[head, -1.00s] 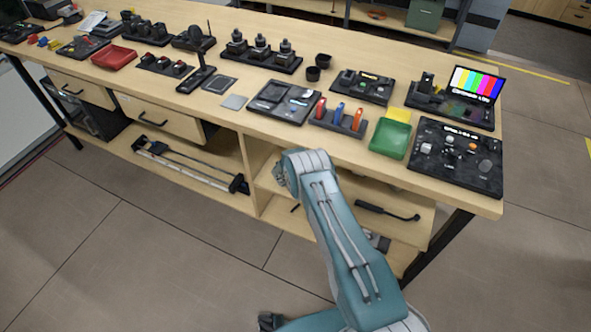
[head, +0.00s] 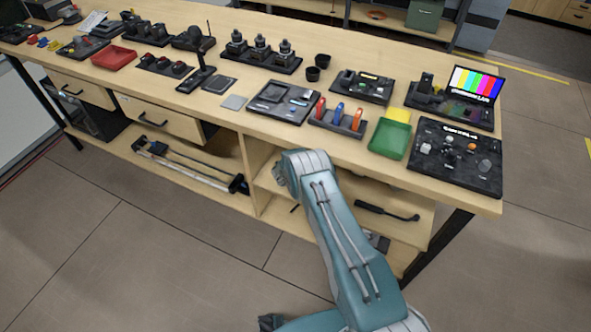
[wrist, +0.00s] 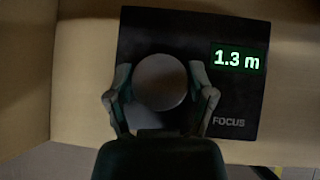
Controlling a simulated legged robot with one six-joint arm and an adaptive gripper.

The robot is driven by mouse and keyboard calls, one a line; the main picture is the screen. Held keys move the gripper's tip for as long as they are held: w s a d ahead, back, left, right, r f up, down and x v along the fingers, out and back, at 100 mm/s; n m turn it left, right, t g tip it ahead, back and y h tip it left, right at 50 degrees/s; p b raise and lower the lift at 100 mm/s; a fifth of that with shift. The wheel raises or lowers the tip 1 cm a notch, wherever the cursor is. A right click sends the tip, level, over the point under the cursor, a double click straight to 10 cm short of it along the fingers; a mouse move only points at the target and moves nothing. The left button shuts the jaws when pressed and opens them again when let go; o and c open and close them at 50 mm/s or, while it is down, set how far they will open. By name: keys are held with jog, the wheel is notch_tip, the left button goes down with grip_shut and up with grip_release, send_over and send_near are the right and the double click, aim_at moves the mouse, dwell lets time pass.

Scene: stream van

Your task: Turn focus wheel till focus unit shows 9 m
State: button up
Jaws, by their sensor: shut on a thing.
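In the wrist view the focus unit (wrist: 228,92) is a dark square panel with the word FOCUS at its lower right. Its green readout (wrist: 237,59) shows 1.3 m. The focus wheel (wrist: 161,84) is a round grey-brown knob left of the readout. My gripper (wrist: 160,88) is shut on the wheel, one finger at its left side and one at its right. The lower part of the unit is hidden behind my gripper. In the head view I cannot make out my gripper's fingers or the focus unit.
A long wooden bench (head: 222,122) carries several control panels and trays. A green tray (head: 390,139), a rack of coloured handles (head: 338,122) and a colour-bar screen (head: 475,82) stand at its right. Shelves (head: 203,184) lie below. The floor in front is mostly clear.

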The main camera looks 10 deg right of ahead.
jog(key=shift+s+a+f+m+h, duration=0.1)
jog(key=shift+a+f+m+h, duration=0.1)
jog(key=shift+m+h, duration=0.25)
jog(key=shift+m+g+h, duration=0.25)
jog(key=shift+m+g, duration=0.25)
jog(key=shift+m, duration=0.15)
jog(key=shift+m+g+h, duration=0.9)
jog(key=shift+m, duration=0.7)
jog(key=shift+m+g, duration=0.4)
jog(key=shift+m, duration=0.2)
jog(key=o, duration=1.1)
jog(key=shift+r, duration=0.15)
jog(key=shift+r, duration=0.1)
